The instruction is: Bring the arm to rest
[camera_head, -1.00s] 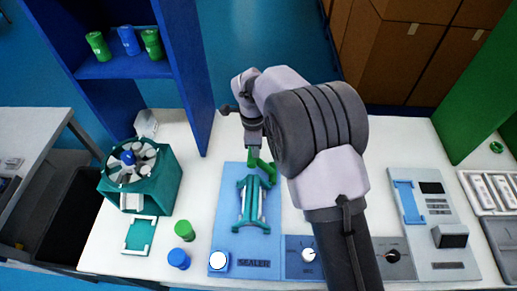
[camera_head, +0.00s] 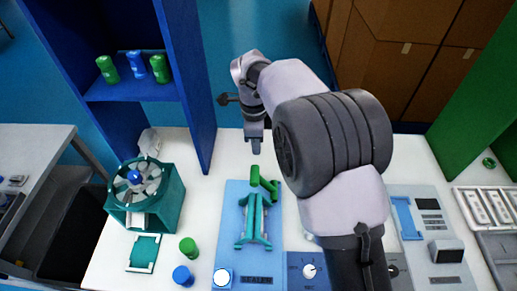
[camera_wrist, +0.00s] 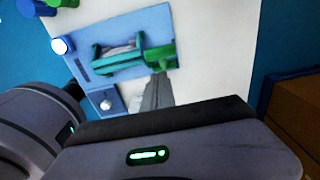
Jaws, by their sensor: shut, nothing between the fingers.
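My arm reaches over the white table from the front. My gripper (camera_head: 255,146) points down behind the blue sealer (camera_head: 230,215), with its fingers together and nothing between them. In the wrist view the grey fingers of my gripper (camera_wrist: 158,92) lie close together, overlapping the view of the sealer's green part (camera_wrist: 160,56). In the head view a small gap shows between the fingertips and that green part (camera_head: 264,184). A teal cradle (camera_head: 243,222) sits on the sealer. My arm hides part of the table's right half.
A teal box with a round rotor (camera_head: 165,200) stands at the left. A green cap (camera_head: 188,247) and a blue cap (camera_head: 182,275) stand in front. A blue shelf (camera_head: 130,89) with several tubes rises behind left. A grey device (camera_head: 435,225) is at right, with a green panel behind.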

